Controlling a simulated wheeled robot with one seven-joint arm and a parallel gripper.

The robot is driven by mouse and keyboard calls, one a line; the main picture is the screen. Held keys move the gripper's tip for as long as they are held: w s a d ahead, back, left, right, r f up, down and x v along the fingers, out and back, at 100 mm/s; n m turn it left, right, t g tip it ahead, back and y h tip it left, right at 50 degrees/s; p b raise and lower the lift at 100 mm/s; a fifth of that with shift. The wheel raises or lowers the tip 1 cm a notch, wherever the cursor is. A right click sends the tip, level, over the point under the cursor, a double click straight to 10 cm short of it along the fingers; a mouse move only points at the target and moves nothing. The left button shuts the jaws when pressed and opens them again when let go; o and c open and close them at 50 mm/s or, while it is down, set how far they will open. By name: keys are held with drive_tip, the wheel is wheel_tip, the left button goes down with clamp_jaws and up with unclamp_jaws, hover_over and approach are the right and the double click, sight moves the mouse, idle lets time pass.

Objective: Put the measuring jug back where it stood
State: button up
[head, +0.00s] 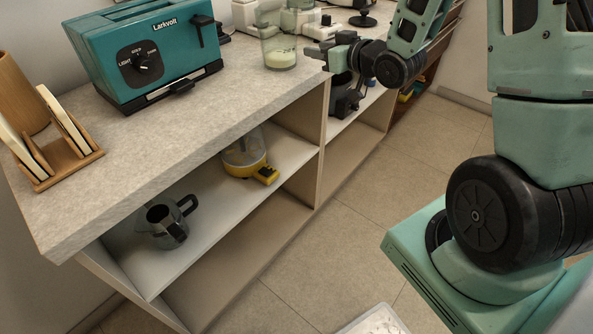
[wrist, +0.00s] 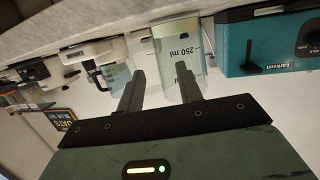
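The measuring jug (head: 278,47) is a clear glass vessel with a pale layer in its bottom. It stands upright on the grey worktop near its front edge, right of the teal toaster. In the wrist view the jug (wrist: 181,50) shows a "250 ml" mark, just beyond the fingertips. My gripper (head: 311,51) is at the jug's right, at worktop edge height. Its two fingers (wrist: 160,85) are spread with nothing clasped between them. The right finger overlaps the jug in the wrist view; I cannot tell whether they touch.
A teal toaster (head: 145,50) and a wooden rack (head: 62,150) are on the worktop (head: 200,130). Another clear vessel (head: 299,17) and white appliances stand behind the jug. A dark metal pitcher (head: 163,222) and a yellow-based appliance (head: 245,158) sit on the shelf below.

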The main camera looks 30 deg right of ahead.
drive_tip(key=a+g, duration=0.1)
drive_tip(key=a, duration=0.2)
drive_tip(key=s+a+g, duration=0.1)
drive_tip(key=a, duration=0.2)
drive_tip(key=a+f+n+g, duration=0.1)
drive_tip(key=a, duration=0.2)
drive_tip(key=shift+s+a+f+g, duration=0.1)
drive_tip(key=shift+s+a+g, duration=0.1)
drive_tip(key=shift+g, duration=0.1)
drive_tip(key=s+a+f+n+g, duration=0.1)
drive_tip(key=s+a+f+g, duration=0.1)
drive_tip(key=s+a+g, duration=0.55)
drive_tip(key=s+a+n+g+h, duration=0.1)
drive_tip(key=s+a, duration=0.3)
drive_tip(key=s, duration=0.7)
drive_tip(key=s+a+r+n+g+h, duration=0.1)
drive_tip(key=s+a, duration=0.4)
drive_tip(key=s, duration=0.7)
drive_tip(key=shift+s+n+g, duration=0.3)
drive_tip(key=shift+n+g, duration=0.4)
drive_tip(key=shift+g, duration=0.55)
drive_tip(key=shift+a+r, duration=0.1)
drive_tip(key=shift+r, duration=0.05)
